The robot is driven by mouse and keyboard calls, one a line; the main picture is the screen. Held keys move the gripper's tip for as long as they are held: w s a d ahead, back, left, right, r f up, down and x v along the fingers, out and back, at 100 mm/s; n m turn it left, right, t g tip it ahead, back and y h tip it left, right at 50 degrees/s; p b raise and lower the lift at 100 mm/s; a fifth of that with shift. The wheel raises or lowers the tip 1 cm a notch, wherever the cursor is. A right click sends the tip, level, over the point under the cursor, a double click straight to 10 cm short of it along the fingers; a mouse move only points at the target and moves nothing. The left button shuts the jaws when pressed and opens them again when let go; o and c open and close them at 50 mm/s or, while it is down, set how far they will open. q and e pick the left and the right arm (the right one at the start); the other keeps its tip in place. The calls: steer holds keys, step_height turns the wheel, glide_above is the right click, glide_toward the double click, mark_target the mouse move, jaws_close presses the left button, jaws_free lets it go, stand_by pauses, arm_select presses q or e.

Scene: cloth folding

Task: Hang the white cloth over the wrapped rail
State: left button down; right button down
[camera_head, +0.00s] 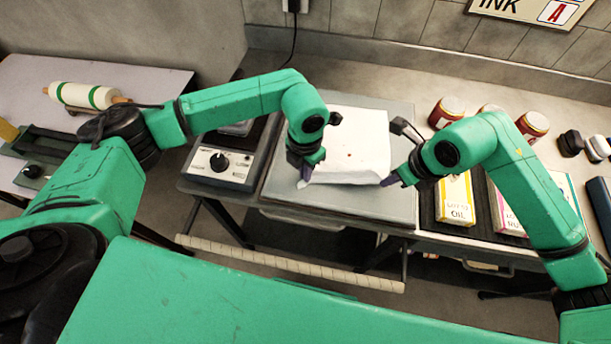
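The white cloth (352,145) lies on a grey board (400,200) on the table, its near edge slightly raised between my grippers. My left gripper (305,175) is at the cloth's near left corner, pointing down. My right gripper (390,181) is at the near right corner. Both touch or nearly touch the cloth, but the fingertips are too small and partly hidden to tell whether they are shut on it. The wrapped rail (290,263), pale with wound bands, runs along the front below the table edge, nearer to me than the cloth. Nothing hangs on it.
A control box with a black knob (222,163) stands left of the board. A roller (84,95) rests on the left table. Open space lies between table edge and rail.

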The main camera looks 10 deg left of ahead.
arm_select(q)
step_height(320, 180, up, 4)
steer(key=shift+w+a+r, duration=0.1)
steer(key=shift+a, duration=0.05)
arm_select(e)
steer(key=shift+w, duration=0.15)
arm_select(q)
steer(key=shift+r, duration=0.2)
arm_select(e)
steer(key=shift+d, duration=0.1)
